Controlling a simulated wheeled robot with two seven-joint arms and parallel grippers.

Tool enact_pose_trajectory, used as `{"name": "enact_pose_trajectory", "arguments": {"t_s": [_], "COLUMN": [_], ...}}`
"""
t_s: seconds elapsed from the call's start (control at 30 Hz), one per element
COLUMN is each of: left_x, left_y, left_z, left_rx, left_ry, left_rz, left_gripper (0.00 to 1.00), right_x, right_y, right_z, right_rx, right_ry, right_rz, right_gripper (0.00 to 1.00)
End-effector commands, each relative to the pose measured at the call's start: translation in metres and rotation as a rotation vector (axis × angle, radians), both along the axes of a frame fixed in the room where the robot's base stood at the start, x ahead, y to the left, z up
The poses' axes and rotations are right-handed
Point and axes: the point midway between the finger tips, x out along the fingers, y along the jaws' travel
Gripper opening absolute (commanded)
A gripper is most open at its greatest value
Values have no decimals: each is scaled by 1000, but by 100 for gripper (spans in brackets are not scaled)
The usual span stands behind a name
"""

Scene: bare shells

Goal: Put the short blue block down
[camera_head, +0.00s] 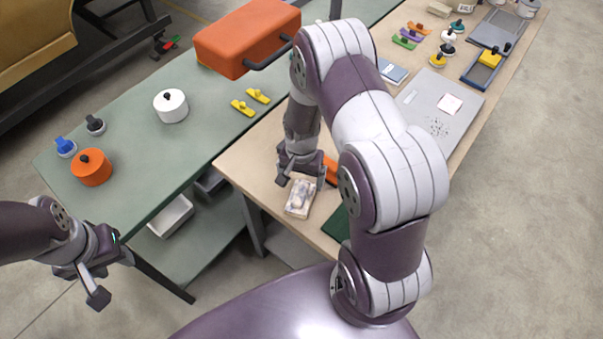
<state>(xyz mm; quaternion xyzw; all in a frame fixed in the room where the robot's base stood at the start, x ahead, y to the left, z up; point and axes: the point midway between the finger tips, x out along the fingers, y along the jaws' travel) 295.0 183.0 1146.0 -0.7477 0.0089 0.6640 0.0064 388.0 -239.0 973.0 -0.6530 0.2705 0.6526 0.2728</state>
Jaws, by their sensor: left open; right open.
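I cannot make out a plain short blue block. The closest is a small blue-topped piece (66,147) with a pale base, standing on the green table (135,190) at its left end. A flat blue and white box (392,72) lies on the wooden table. My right gripper (302,180) is open over the wooden table (262,150), just above a pale clear packet (299,200); nothing shows between its fingers. My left gripper (106,278) is open and empty, in front of the green table's near edge. My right arm hides part of the wooden table.
An orange toolbox (245,36), a white pot (170,106), an orange pot (91,167) and yellow pieces (243,107) stand on the green table. An orange item (331,172) and green mat (337,226) lie near my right gripper. The green table's middle is clear.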

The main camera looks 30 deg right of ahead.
Motion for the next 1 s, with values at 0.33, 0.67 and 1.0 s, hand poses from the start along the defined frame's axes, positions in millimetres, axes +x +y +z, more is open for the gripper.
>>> {"name": "enact_pose_trajectory", "arguments": {"t_s": [0.33,0.67,1.0], "left_x": [0,0,0], "left_y": [0,0,0], "left_z": [-6,-6,-37], "left_rx": [0,0,0], "left_ry": [0,0,-1], "left_rz": [0,0,0], "left_gripper": [43,43,43], "right_x": [-15,-92,-93], "right_y": [22,57,56], "right_z": [92,167,136], "right_rx": [-11,-48,-47], "right_ry": [-46,-116,-114], "right_rz": [266,810,812], "right_gripper": [93,93,93]}}
